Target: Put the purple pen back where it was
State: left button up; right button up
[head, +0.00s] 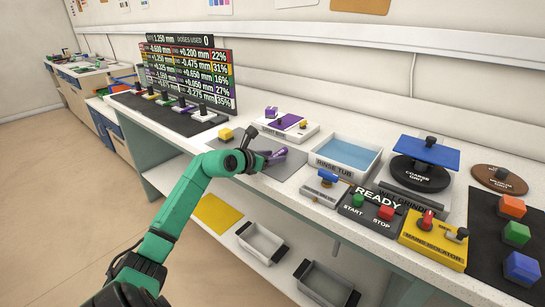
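The purple pen (278,155) is at the fingertips of my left gripper (262,158), above the right part of a grey mat (229,144). The gripper appears shut on the pen, and its dark fingers hide part of it. The pen points to the right and looks tilted. I cannot tell whether it touches the mat. My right gripper is not in view.
The rinse tub (343,157), wet grinder (421,172) and READY control box (371,207) stand to the right.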

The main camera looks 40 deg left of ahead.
pick_arm(q)
jog(key=shift+r, duration=0.15)
jog(key=shift+s+r, duration=0.1)
jog(key=b+v, duration=0.2)
jog(key=v, duration=0.9)
jog(key=shift+s, duration=0.4)
jog(key=shift+r, duration=0.1)
